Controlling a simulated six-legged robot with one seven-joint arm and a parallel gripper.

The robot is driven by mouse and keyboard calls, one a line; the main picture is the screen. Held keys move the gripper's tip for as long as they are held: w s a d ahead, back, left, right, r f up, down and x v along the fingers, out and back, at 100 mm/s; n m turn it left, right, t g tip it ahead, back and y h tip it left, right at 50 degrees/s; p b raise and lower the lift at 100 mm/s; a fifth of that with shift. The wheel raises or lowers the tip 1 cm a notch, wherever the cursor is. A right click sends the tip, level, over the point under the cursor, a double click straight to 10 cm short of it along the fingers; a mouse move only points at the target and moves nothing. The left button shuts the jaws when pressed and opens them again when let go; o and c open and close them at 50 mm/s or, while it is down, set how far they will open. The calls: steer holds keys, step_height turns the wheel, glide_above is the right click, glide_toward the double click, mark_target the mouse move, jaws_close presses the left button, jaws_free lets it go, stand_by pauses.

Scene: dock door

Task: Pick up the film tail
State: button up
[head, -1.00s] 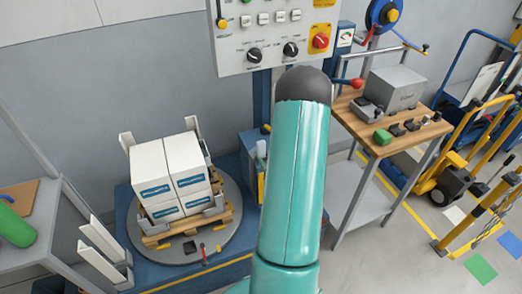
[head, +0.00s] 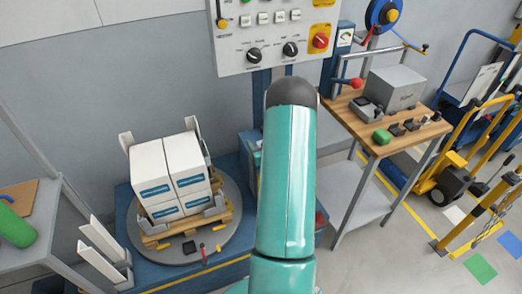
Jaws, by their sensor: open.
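I cannot make out the film tail in the head view. White boxes with blue labels (head: 171,172) stand stacked on a wooden pallet (head: 172,232) on the round grey turntable (head: 228,243), left of my arm. My teal arm rises through the middle of the view and ends in a dark rounded joint. My gripper is not visible. The arm hides part of the blue machine behind it, right of the boxes.
A grey control panel (head: 271,38) hangs above the arm. A wooden-topped workbench (head: 372,140) with a grey box (head: 396,88) and small tools stands at right. Yellow trolleys stand beyond it. A grey shelf with a green roll (head: 14,224) is at far left.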

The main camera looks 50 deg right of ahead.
steer(key=shift+c, duration=0.4)
steer(key=c, duration=1)
steer(key=shift+o, duration=0.2)
steer(key=shift+r, duration=0.15)
